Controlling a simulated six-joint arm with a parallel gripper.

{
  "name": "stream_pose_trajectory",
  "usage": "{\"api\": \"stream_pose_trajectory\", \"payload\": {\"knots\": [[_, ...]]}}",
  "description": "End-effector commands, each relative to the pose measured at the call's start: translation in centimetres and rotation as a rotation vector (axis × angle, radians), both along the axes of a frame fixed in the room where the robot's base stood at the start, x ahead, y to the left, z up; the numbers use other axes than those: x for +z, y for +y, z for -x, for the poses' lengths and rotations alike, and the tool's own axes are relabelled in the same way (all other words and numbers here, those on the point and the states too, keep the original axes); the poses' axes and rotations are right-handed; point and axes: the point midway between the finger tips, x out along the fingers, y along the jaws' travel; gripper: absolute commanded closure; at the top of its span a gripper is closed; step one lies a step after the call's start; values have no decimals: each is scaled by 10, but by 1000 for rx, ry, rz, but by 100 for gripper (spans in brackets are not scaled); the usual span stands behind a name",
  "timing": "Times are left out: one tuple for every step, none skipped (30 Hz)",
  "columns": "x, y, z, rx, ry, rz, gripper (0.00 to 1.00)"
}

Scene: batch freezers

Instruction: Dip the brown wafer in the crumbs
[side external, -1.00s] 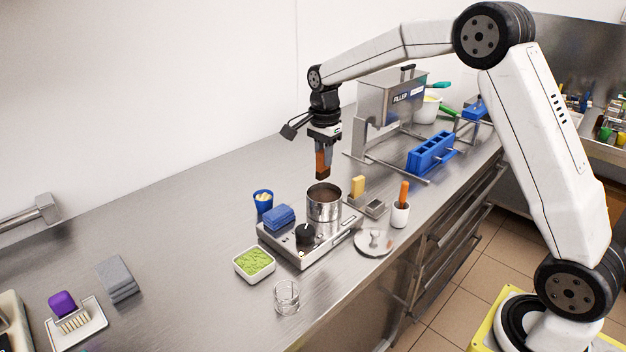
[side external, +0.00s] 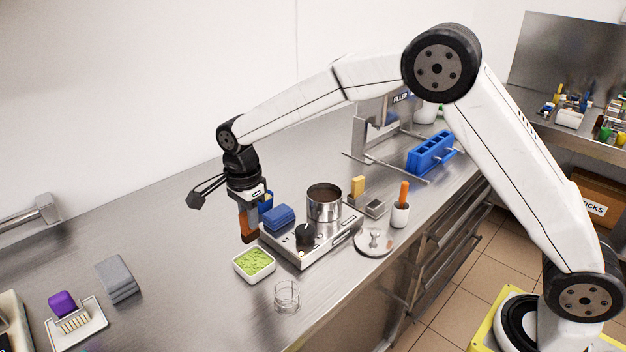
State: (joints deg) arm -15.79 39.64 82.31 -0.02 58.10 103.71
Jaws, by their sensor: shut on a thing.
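The brown wafer (side external: 248,226) hangs upright from my gripper (side external: 247,207), which is shut on its upper part. Its lower end looks darker than the rest. A white square dish (side external: 240,268) holds green crumbs (side external: 254,261). The wafer's lower end shows just behind and above the dish's back edge in the picture, apart from the crumbs. The steel pot (side external: 323,206) with dark brown contents stands on the hotplate unit to the right of my gripper.
A blue cup (side external: 266,201) is partly hidden behind my gripper. A clear glass (side external: 286,296) stands in front of the dish.

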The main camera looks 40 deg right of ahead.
Motion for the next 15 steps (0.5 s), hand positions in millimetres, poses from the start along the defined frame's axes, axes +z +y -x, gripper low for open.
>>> {"api": "stream_pose_trajectory", "payload": {"knots": [[-1, 2, 0, 0, -1, 0, 100], [-1, 3, 0, 0, -1, 0, 100], [-1, 3, 0, -1, -1, 0, 100], [-1, 3, 0, -1, -1, 0, 100], [-1, 3, 0, -1, -1, 0, 100], [-1, 3, 0, -1, -1, 0, 100], [-1, 3, 0, -1, -1, 0, 100], [-1, 3, 0, -1, -1, 0, 100], [-2, 3, 0, -1, -1, 0, 100], [-2, 3, 0, 0, -1, 0, 100], [-3, 2, 0, 0, -1, 0, 100], [-4, 2, 0, 0, -1, 0, 100], [-5, 2, 0, 0, -1, 0, 100], [-6, 2, 0, 0, -1, 0, 100], [-8, 2, 0, 0, -1, 0, 100]]}}
